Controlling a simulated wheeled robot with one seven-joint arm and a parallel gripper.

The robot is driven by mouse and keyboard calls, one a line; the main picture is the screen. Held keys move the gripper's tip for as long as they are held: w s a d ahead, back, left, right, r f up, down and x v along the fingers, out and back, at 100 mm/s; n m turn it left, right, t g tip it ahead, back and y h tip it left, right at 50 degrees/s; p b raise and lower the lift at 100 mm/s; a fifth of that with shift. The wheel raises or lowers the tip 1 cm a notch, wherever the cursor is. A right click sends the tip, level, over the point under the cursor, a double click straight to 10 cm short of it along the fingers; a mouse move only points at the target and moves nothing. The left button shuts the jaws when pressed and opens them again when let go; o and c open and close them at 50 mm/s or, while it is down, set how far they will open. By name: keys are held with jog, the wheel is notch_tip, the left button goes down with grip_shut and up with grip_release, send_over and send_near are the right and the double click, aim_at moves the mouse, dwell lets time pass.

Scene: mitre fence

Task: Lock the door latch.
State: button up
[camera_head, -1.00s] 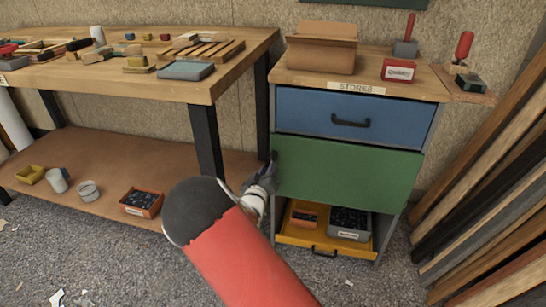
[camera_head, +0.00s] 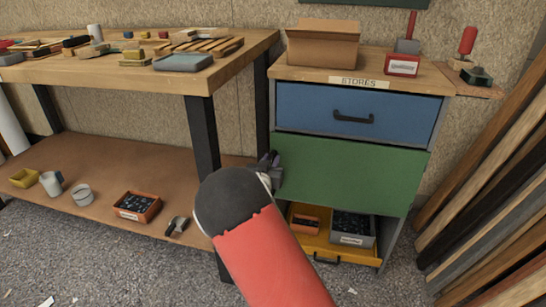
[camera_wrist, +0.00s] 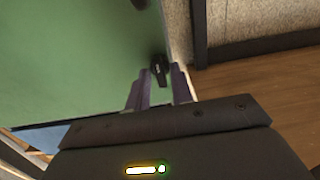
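The green door (camera_head: 345,173) of the stores cabinet is closed flat below the blue drawer. The black latch (camera_wrist: 160,70) is at the door's edge in the wrist view. It stands between the tips of my gripper's two fingers (camera_wrist: 157,80), with a gap showing on its left side; whether the right finger touches it I cannot tell. The fingers are apart. In the head view, my gripper (camera_head: 272,167) is at the door's left edge and largely covers the latch, and my red forearm hides the area below.
The workbench (camera_head: 175,85) stands left of the cabinet, its dark leg (camera_head: 204,135) close to my arm. An open yellow drawer (camera_head: 320,245) with bins sticks out below the door. Timber boards (camera_head: 490,190) lean at the right. Floor in front is mostly clear.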

grip_shut()
jog(key=shift+r+n+p, duration=0.15)
jog(key=shift+n+p, duration=0.45)
jog(key=shift+p, duration=0.15)
jog(key=shift+f+n+p, duration=0.2)
jog(key=shift+n+p, duration=0.6)
jog(key=shift+n, duration=0.6)
jog(key=n+p, duration=0.2)
jog(key=n, duration=0.2)
jog(key=shift+p, duration=0.3)
